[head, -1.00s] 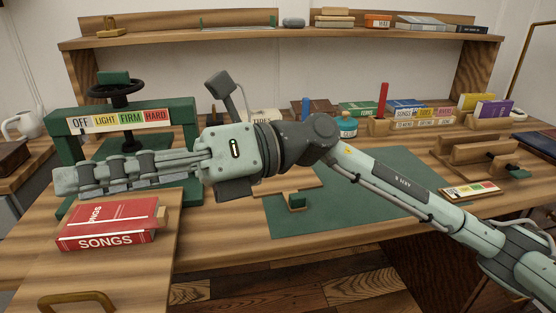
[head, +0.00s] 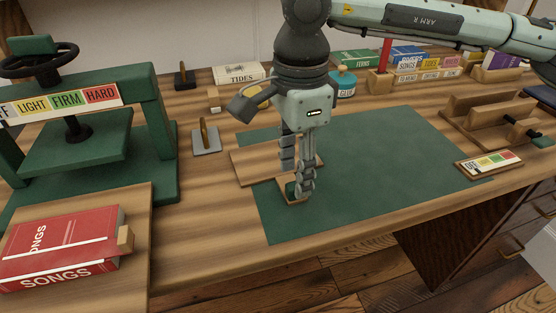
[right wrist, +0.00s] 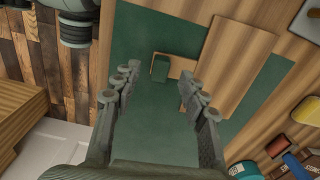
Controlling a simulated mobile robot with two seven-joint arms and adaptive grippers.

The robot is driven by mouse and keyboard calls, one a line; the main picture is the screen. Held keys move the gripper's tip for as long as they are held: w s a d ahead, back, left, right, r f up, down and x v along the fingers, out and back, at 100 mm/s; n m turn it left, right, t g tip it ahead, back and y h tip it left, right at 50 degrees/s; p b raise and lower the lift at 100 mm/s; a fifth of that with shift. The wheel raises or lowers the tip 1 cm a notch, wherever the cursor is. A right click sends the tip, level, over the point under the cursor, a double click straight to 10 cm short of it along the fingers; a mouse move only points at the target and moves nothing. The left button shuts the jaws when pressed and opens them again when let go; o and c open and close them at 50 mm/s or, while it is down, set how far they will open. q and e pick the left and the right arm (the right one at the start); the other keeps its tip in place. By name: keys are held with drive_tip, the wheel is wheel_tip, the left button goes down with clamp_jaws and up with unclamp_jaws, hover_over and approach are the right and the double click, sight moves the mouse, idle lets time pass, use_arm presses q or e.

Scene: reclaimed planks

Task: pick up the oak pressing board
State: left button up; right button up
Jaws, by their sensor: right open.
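The oak pressing board (head: 250,170) lies flat, partly on the green mat (head: 370,160) and partly on the bench. A narrow wooden tab with a green block (head: 291,188) extends from its near right side. My right gripper (head: 297,178) points down over the tab, its open fingers to either side of the block in the head view. The right wrist view shows the board (right wrist: 237,65), the green block (right wrist: 160,67) and the open, empty fingers (right wrist: 158,80). Whether the fingers touch anything is unclear. Part of the board is hidden behind the fingers. My left gripper is out of view.
A green press (head: 75,150) stands at left, behind a red book (head: 62,250) on a wooden surface. A small upright tool (head: 205,138) stands beside the board. A glue jar (head: 342,83) and books line the back. The mat's right part is clear.

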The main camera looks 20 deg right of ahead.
drive_tip(key=shift+f, duration=1.35)
clamp_jaws()
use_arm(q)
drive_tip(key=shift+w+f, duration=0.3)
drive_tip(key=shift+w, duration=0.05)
